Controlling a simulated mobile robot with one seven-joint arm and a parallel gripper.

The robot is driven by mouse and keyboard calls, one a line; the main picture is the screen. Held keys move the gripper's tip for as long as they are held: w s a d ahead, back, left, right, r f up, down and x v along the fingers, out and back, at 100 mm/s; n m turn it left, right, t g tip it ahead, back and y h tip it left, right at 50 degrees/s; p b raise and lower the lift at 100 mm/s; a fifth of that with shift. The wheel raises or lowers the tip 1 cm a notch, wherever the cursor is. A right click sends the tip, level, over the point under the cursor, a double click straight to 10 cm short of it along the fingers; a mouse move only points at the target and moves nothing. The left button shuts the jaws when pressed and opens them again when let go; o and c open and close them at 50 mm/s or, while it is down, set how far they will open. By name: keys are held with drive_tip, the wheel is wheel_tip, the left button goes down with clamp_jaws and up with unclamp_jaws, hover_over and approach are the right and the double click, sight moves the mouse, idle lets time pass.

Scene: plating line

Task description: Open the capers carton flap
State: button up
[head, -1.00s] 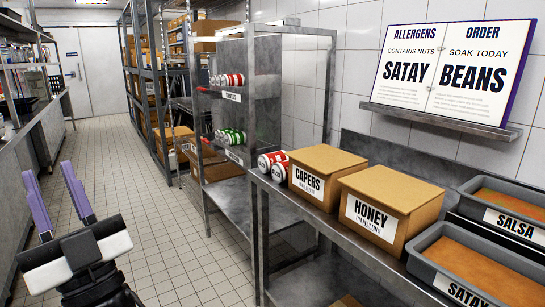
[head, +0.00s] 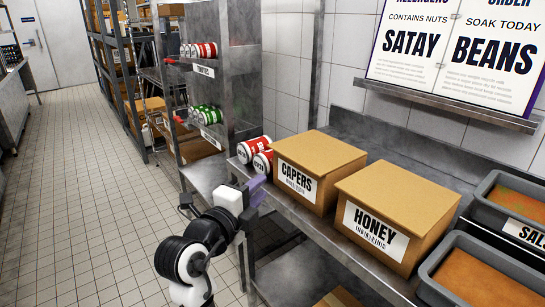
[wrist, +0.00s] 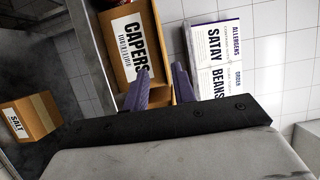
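The capers carton (head: 322,195) is a brown cardboard box with a white CAPERS label on its front. It stands on the steel shelf, and its top flap (head: 320,152) lies flat and closed. My gripper (head: 257,191), with purple fingers, is in front and to the left of the carton, apart from it and at about label height. In the wrist view the two fingers of my gripper (wrist: 160,82) are spread with nothing between them. The carton (wrist: 120,24) shows sideways there, behind the left finger.
The honey carton (head: 397,213) stands just right of the capers carton. Trays (head: 487,271) of food sit at the far right. A salt carton (wrist: 30,118) shows lower down. The tiled aisle floor (head: 85,190) is clear.

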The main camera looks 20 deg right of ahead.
sight(290, 159)
drive_tip(key=p+x, duration=0.3)
drive_tip(key=x, duration=1)
drive_tip(key=shift+w+d+p, duration=0.1)
drive_tip(key=shift+d+p, duration=0.05)
drive_tip(key=shift+p, duration=0.2)
clamp_jaws()
idle(0.8)
